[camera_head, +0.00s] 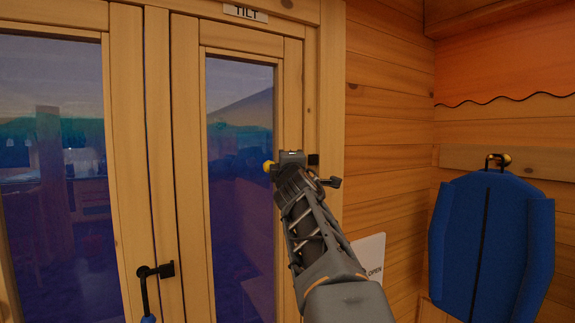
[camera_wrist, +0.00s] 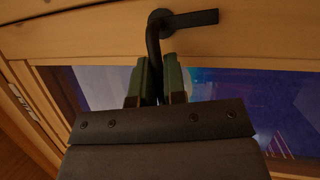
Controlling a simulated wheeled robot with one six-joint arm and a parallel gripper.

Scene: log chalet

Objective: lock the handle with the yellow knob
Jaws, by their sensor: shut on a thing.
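The handle with the yellow knob is on the right edge of the right window sash. In the head view its yellow knob (camera_head: 268,167) sticks out just left of my gripper (camera_head: 283,164), and its dark mount (camera_head: 314,159) shows just to the right. The lever appears to lie about level, pointing left. In the wrist view the dark lever (camera_wrist: 153,45) runs from its plate (camera_wrist: 195,18) down between the green-padded jaws of my gripper (camera_wrist: 157,82). My gripper is shut on the lever. The wrist view hides the yellow knob behind the gripper body.
A second dark handle (camera_head: 155,271) with a blue knob hangs on the left sash. A "TILT" label (camera_head: 245,13) is above the window and an "OPEN" sign (camera_head: 369,256) is at lower right.

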